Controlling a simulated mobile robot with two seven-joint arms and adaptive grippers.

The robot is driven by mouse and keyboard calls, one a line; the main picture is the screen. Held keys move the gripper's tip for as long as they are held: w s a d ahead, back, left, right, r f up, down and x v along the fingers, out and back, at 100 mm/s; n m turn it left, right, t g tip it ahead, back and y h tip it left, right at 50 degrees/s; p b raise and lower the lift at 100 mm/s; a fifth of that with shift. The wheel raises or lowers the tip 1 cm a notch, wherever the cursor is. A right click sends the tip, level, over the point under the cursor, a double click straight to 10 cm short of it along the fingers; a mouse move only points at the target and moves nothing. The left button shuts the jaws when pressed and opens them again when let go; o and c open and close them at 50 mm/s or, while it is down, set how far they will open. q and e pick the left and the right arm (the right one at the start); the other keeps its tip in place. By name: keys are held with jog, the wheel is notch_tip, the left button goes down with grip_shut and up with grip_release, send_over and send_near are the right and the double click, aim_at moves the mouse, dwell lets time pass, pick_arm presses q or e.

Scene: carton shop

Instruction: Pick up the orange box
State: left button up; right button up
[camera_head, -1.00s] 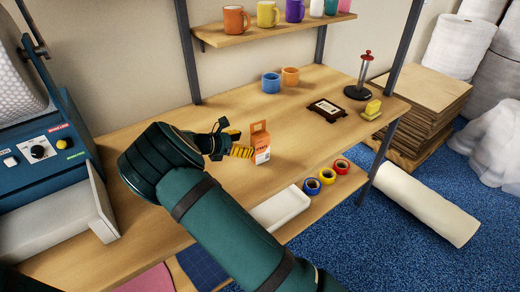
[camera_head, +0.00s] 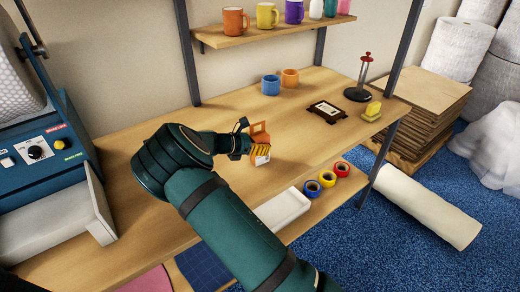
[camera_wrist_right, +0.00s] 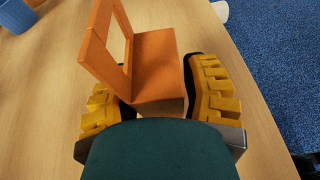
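The orange box (camera_head: 259,131) stands upright on the wooden table, with a cut-out handle at its top. It also shows in the right wrist view (camera_wrist_right: 158,70), between the two fingers. My right gripper (camera_head: 258,150) is open around the lower part of the box, one yellow-padded finger on each side. In the wrist view the fingers (camera_wrist_right: 162,95) are close to the box; a firm grip on it is not evident. My left gripper is not in view.
A blue mug (camera_head: 270,85) and an orange mug (camera_head: 290,78) stand behind the box. A dark framed item (camera_head: 328,111) lies to the right. A white tray (camera_head: 284,211) and tape rolls (camera_head: 327,179) are on the lower shelf. A blue machine (camera_head: 45,150) stands left.

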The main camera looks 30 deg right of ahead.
aim_at(260, 136)
grip_shut()
notch_tip(260, 136, up, 10)
jog(key=shift+p, duration=1.05)
